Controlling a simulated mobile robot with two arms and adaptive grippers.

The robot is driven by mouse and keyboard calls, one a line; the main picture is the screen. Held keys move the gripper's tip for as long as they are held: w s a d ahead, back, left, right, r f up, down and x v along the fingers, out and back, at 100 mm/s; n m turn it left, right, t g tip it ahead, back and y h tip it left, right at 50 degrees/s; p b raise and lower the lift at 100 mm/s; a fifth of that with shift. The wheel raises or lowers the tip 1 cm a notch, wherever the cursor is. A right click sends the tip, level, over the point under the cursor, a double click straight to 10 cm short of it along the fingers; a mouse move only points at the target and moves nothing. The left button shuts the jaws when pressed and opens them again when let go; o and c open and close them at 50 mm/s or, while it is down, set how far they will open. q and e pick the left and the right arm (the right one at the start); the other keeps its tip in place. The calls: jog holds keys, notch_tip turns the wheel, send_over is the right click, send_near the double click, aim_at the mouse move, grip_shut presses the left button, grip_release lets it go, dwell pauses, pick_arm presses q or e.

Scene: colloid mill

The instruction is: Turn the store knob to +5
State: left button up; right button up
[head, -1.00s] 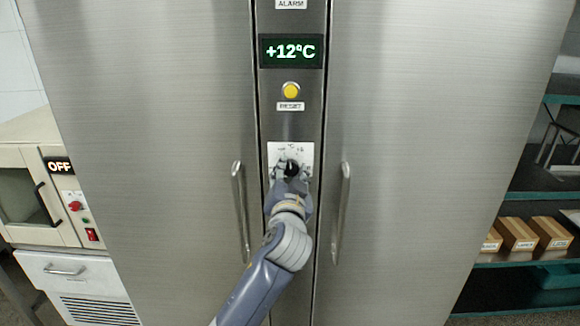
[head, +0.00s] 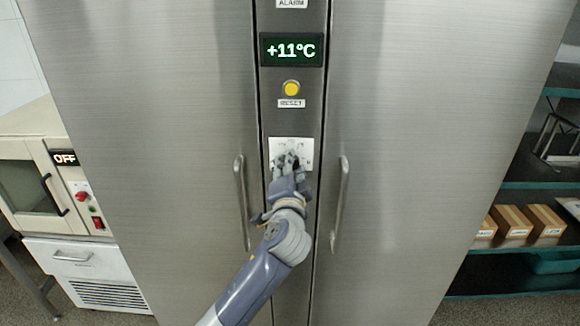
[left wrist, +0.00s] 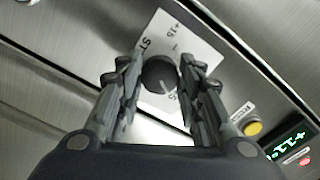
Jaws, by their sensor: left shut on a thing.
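The store knob (left wrist: 159,75) is a round dark knob on a white dial plate (left wrist: 190,38) in the left wrist view. The plate also shows in the head view (head: 291,146) on the steel strip between two tall doors. My left gripper (head: 290,163) reaches up from below and covers most of the knob in the head view. In the left wrist view its fingers (left wrist: 158,82) stand on both sides of the knob, shut on it. The display (head: 291,49) above reads +11°C. My right gripper is not in view.
A yellow reset button (head: 291,88) sits between the display and the dial. Vertical door handles (head: 242,203) and (head: 341,205) flank the arm closely. An oven-like unit (head: 40,185) stands left; shelves with boxes (head: 512,221) stand right.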

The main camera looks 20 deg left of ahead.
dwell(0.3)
pick_arm(q)
jog(key=o, duration=1.1)
jog(key=shift+c, duration=0.2)
jog(key=v, duration=1.2)
jog(key=shift+f, duration=0.1)
